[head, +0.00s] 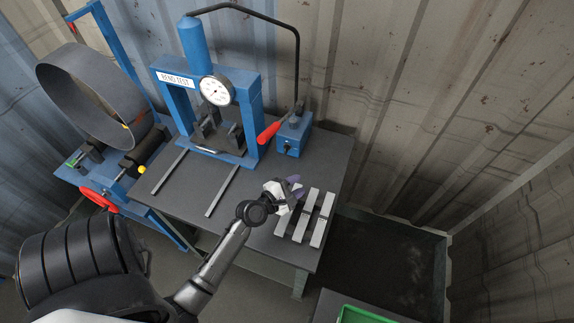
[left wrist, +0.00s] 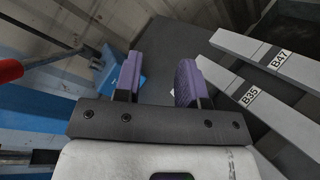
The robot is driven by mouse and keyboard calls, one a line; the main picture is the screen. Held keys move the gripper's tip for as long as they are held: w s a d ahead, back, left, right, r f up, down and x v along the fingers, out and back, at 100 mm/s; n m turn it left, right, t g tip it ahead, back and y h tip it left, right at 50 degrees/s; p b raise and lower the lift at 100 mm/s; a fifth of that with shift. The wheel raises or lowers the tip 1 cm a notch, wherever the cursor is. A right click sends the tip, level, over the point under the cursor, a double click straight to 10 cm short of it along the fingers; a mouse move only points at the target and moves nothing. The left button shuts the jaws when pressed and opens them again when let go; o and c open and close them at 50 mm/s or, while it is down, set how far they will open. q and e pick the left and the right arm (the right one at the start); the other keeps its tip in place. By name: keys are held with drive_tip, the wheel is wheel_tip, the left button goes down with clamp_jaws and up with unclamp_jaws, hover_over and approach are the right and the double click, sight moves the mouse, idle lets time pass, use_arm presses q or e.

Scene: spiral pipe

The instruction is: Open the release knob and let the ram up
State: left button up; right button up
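The blue bend-test press (head: 250,105) stands on the grey table, with a blue ram cylinder (head: 194,42) on top and a round dial gauge (head: 217,90) in front. The blue hand pump (head: 293,136) stands to its right, with a red-gripped lever (head: 269,132) and a black hose. The release knob is too small to make out surely. My left gripper (head: 291,187) is above the table, in front of the pump and apart from it. In the left wrist view its purple-padded fingers (left wrist: 157,82) are open and empty, with the blue pump (left wrist: 108,68) beyond. My right gripper is out of view.
Grey metal bars (head: 308,216) lie near the table's right edge, below the gripper; labels B47 and B35 show in the wrist view (left wrist: 262,95). Two rails (head: 222,190) lie before the press. A blue stand with a large ring (head: 85,85) is at left.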

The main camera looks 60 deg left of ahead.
sight(285, 150)
use_arm(q)
drive_tip(key=a+f+n+y+b, duration=0.1)
drive_tip(key=a+f+n+y, duration=0.2)
drive_tip(key=n, duration=0.2)
drive_tip(key=s+a+f+n+g+y+b, duration=0.1)
drive_tip(key=a+f+n+y+b, duration=0.1)
drive_tip(key=a+n, duration=0.2)
drive_tip(key=s+a+f+n+y+b, duration=0.1)
drive_tip(key=a+f+n+y+b, duration=0.1)
drive_tip(key=n, duration=0.4)
drive_tip(key=shift+s+a+f+y, duration=0.15)
drive_tip(key=shift+a+f+y, duration=0.7)
drive_tip(key=shift+a, duration=0.2)
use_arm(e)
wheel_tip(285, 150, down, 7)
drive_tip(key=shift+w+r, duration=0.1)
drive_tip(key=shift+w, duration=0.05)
use_arm(q)
drive_tip(key=shift+a+f+n+g, duration=0.15)
drive_tip(key=shift+a+n+g, duration=0.2)
drive_tip(key=shift+n, duration=0.25)
drive_tip(key=b+x, duration=0.1)
drive_tip(key=x, duration=1.2)
drive_tip(key=shift+a, duration=0.2)
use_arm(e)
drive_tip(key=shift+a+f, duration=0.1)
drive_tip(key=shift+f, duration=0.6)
use_arm(q)
drive_tip(key=c, duration=0.6)
drive_tip(key=shift+o, duration=0.2)
